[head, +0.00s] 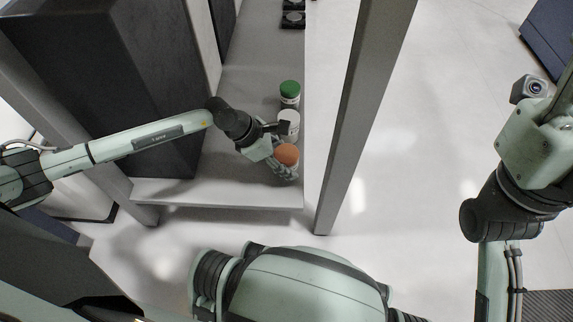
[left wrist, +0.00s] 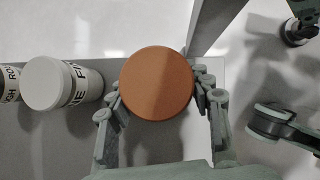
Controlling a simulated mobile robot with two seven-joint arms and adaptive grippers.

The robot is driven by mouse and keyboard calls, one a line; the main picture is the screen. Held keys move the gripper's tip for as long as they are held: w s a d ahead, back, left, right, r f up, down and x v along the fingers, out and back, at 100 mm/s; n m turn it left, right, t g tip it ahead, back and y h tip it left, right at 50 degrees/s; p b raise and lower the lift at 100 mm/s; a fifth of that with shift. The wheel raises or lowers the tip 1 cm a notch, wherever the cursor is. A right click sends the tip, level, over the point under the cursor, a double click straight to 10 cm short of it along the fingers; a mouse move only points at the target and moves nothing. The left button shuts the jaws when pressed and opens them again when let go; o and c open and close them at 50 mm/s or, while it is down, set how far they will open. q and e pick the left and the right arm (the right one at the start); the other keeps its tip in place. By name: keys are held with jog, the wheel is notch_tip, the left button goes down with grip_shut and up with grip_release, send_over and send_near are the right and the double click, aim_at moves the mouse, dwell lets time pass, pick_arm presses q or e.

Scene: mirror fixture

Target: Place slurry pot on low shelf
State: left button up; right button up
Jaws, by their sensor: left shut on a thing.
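A pot with an orange lid (head: 286,154) is at the near right corner of the pale low shelf (head: 215,192). My left gripper (head: 284,166) is shut on this pot, with fingers on both sides below the lid. In the left wrist view the round orange lid (left wrist: 157,83) faces the camera and hides the pot's body. I cannot tell whether its base touches the shelf. A white-lidded pot (head: 289,117) stands just behind it, its label partly reading "FINE". A green-lidded pot (head: 290,89) stands behind that. My right gripper is out of view.
A grey upright post (head: 366,110) rises right of the shelf. A large dark block (head: 110,85) stands left of the pots. Small black items (head: 292,18) lie at the shelf's far end. Bare shelf lies between the block and the pots.

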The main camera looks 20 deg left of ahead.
pick_arm(q)
jog(key=shift+f, duration=0.75)
jog(key=o, duration=1.4)
jog(key=shift+c, duration=0.2)
jog(key=p+v, duration=0.3)
jog(key=v, duration=0.9)
